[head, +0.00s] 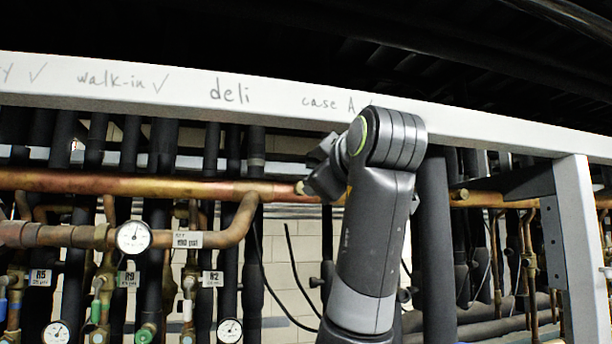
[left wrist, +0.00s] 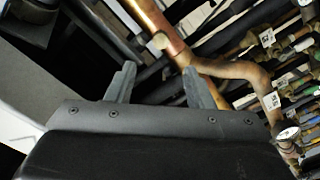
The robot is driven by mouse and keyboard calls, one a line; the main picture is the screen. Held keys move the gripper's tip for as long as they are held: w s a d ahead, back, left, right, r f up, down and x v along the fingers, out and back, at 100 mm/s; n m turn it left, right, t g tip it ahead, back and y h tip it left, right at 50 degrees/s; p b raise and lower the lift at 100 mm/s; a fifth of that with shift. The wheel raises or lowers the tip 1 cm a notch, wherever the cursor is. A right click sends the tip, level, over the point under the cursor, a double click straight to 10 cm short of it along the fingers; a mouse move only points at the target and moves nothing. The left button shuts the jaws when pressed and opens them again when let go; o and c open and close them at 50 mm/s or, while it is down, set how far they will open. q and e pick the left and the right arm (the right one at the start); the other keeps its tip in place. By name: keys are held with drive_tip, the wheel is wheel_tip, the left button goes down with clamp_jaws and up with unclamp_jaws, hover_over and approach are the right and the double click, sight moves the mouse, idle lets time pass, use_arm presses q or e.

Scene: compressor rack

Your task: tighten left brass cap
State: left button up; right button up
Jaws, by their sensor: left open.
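The left brass cap (head: 299,188) is a small round brass piece on the long copper pipe, partly beside my gripper in the head view. It also shows in the left wrist view (left wrist: 160,41), beyond and between the fingertips. My left gripper (head: 311,183) is mostly hidden behind its own wrist in the head view. In the left wrist view its two fingers (left wrist: 157,75) are apart with nothing between them, short of the cap. A second brass cap (head: 461,194) sits on the pipe right of my arm. My right gripper is not in view.
The copper pipe (head: 120,184) runs across below a white beam (head: 190,90) with handwriting. A pressure gauge (head: 133,237) and a lower pipe branch stand at left. Black insulated pipes (head: 435,250) lie close right of my arm. A grey upright (head: 582,250) stands at right.

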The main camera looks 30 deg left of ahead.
use_arm(q)
drive_tip(key=p+x, duration=0.5)
drive_tip(key=x, duration=0.6)
drive_tip(key=shift+w+a, duration=0.2)
drive_tip(key=shift+s+d, duration=0.1)
drive_tip(key=shift+c, duration=1.2)
drive_tip(key=c, duration=0.8)
